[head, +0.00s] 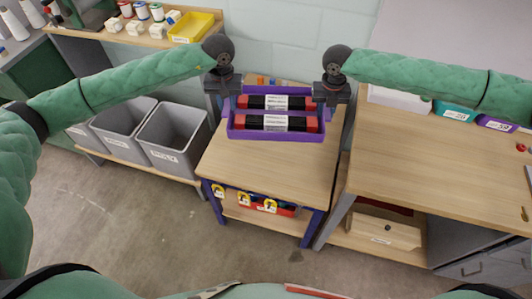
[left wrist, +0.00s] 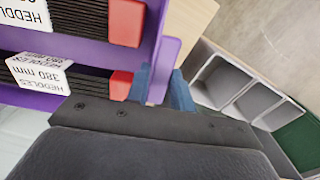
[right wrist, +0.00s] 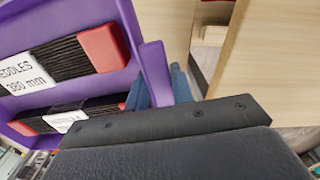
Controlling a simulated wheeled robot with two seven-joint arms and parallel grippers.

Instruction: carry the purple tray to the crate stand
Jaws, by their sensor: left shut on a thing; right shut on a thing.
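The purple tray (head: 275,135) is in the middle of the head view, over or on a small wooden table with purple legs; I cannot tell whether it touches the top. It holds two black bundles with red ends and white heddle labels (head: 276,122). My left gripper (head: 224,92) is shut on the tray's left end, and my right gripper (head: 331,94) is shut on its right end. The left wrist view shows the tray wall (left wrist: 170,52) between blue fingers. The right wrist view shows the tray's purple end (right wrist: 154,75) at the blue fingers.
The small table (head: 265,175) has a bare front part and a lower shelf with labelled items. A larger wooden bench (head: 430,175) stands close on the right, with teal and purple bins. Grey bins (head: 172,135) stand on a low shelf at left. A yellow tray (head: 191,27) sits behind.

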